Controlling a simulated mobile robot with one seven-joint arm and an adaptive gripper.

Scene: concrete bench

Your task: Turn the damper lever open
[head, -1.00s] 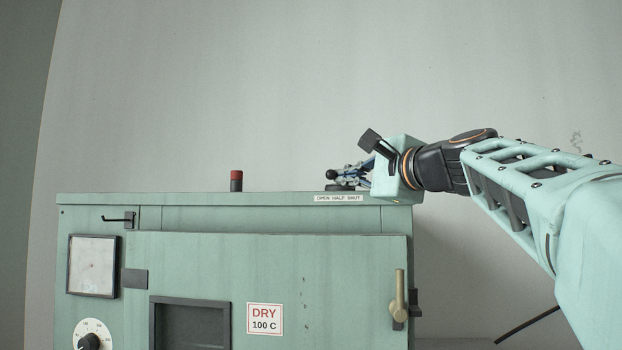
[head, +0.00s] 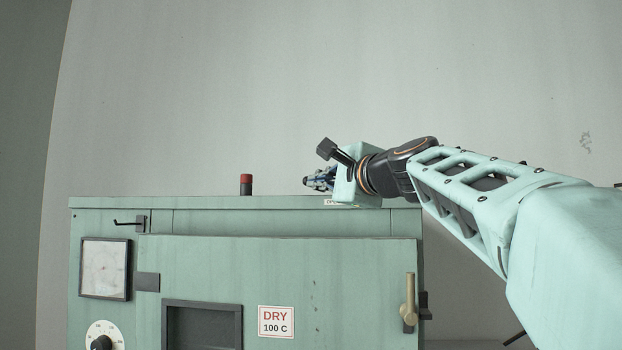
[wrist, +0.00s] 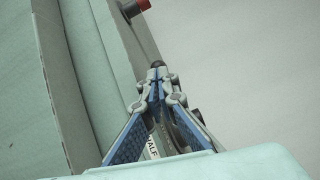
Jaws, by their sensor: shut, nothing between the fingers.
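The damper lever sits on top of the pale green oven (head: 200,220). Its dark round knob (wrist: 158,64) shows just beyond my fingertips in the wrist view; I cannot tell whether they touch. In the head view my gripper hides the lever. My gripper (head: 308,182) reaches in from the right, low over the oven's top front edge, pointing left. Its blue and grey fingers (wrist: 157,82) are shut together with nothing between them.
A black post with a red cap (head: 246,184) stands on the oven top, left of my gripper. A tan door handle (head: 409,300), a black hook (head: 130,221) and a gauge (head: 105,268) are on the front.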

